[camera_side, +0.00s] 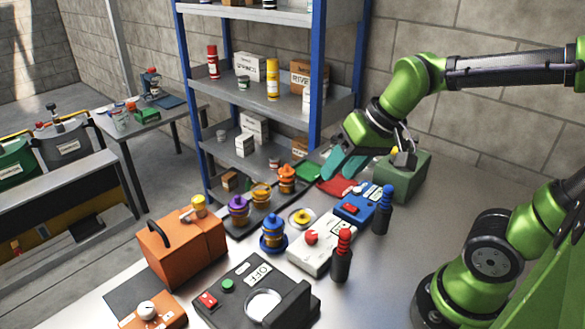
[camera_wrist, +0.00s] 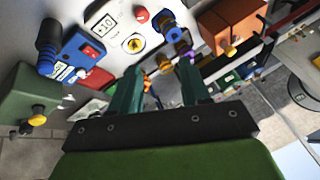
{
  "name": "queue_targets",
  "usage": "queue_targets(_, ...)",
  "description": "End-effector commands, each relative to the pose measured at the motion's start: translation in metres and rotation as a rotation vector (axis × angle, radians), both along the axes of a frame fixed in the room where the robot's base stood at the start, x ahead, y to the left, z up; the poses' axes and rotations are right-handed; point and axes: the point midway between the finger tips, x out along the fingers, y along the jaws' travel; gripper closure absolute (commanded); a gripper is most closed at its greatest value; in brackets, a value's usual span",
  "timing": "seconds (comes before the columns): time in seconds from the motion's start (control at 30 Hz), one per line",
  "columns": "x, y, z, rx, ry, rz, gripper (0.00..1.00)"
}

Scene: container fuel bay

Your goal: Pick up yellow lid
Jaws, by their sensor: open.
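A low round yellow piece, which looks like the yellow lid (camera_side: 301,216), sits on a pale round base on the metal table. It also shows in the wrist view (camera_wrist: 133,44), beyond my fingers and to the upper left. My gripper (camera_side: 343,166) has teal fingers and is above the back of the table, behind and to the right of the yellow piece. In the wrist view the two fingers (camera_wrist: 158,78) are apart, with nothing held between them. The gripper does not touch the yellow piece.
Blue (camera_side: 273,234), purple (camera_side: 238,209) and orange (camera_side: 287,178) stacked canisters stand near the yellow piece. A white box with a red knob (camera_side: 322,246), a blue box (camera_side: 355,208) and a green box (camera_side: 403,176) stand to its right. An orange case (camera_side: 182,246) stands left.

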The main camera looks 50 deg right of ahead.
Motion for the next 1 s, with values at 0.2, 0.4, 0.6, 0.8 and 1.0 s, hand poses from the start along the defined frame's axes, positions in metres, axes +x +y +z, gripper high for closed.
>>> queue_targets(0.2, 0.065, -0.016, -0.023, -0.016, 0.237, -0.094, 0.54)
queue_targets(0.4, 0.115, -0.035, -0.049, -0.056, 0.409, -0.228, 0.54)
queue_targets(0.6, 0.14, -0.048, -0.047, -0.078, 0.471, -0.359, 0.54)
queue_targets(0.8, 0.136, -0.048, -0.065, -0.069, 0.493, -0.401, 0.54)
queue_targets(1.0, 0.135, -0.048, -0.11, -0.069, 0.492, -0.399, 0.54)
